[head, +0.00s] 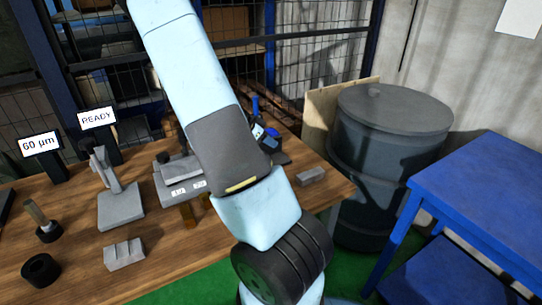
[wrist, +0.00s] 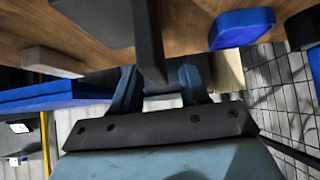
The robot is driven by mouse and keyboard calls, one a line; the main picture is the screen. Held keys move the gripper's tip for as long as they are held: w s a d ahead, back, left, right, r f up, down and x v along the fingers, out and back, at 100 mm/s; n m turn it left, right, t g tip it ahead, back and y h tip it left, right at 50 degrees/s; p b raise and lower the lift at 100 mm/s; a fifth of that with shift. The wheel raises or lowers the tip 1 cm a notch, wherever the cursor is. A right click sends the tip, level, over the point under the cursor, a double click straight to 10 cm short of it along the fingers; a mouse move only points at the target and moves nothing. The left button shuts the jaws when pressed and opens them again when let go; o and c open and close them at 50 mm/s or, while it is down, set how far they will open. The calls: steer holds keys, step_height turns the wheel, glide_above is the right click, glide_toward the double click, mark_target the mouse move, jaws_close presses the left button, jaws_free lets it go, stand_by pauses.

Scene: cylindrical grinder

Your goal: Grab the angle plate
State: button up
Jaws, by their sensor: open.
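A dark grey L-shaped piece, which I take for the angle plate (wrist: 148,38), shows at the top middle of the wrist view. One flat leg spreads to the left and an upright wall points down toward my gripper. My gripper (wrist: 160,76) is open, with one finger on each side of the wall's end; gaps show on both sides and I see no clear contact. In the head view only a dark corner of the plate (head: 282,158) seems to show on the bench beside my arm, which hides the rest and my fingers.
A light grey block (head: 311,176) lies near the bench's right end. A blue object (wrist: 240,28) sits close to the plate. Fixtures and a V-block (head: 123,253) stand left on the wooden bench (head: 180,265). A dark drum (head: 385,180) and blue table (head: 480,200) are right.

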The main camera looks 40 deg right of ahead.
mark_target(274, 153)
steer(key=shift+x, duration=1.3)
jaws_close()
stand_by(0.5)
